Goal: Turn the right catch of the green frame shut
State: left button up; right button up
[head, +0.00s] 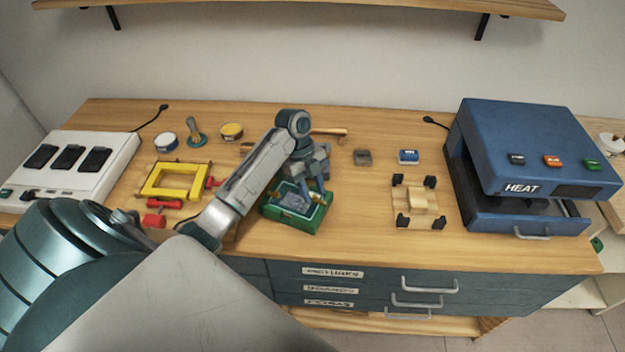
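The green frame (288,221) sits on the wooden worktop near its front edge, with a grey-blue piece inside it. My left arm reaches in from the left, and my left gripper (318,187) points down over the back right part of the frame. The gripper covers part of the frame's back and right side. I cannot make out the right catch or its position, nor whether the fingers touch it. The finger gap is too small to read. My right gripper is not in view.
A yellow frame (150,189) with red clamps lies to the left. A wooden block between black corner posts (403,221) stands to the right. A blue heat press (535,150) fills the right end. The worktop (350,215) between the green frame and the posts is clear.

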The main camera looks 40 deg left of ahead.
pick_arm(q)
jog(key=shift+w+a+r, duration=0.1)
jog(key=shift+a+r, duration=0.05)
jog(key=shift+r, duration=0.2)
jog(key=v, duration=0.3)
jog(key=shift+r, duration=0.15)
jog(key=p+v, duration=0.5)
jog(key=v, duration=0.1)
jog(key=shift+a+r, duration=0.15)
jog(key=shift+r, duration=0.2)
jog(key=shift+f, duration=0.1)
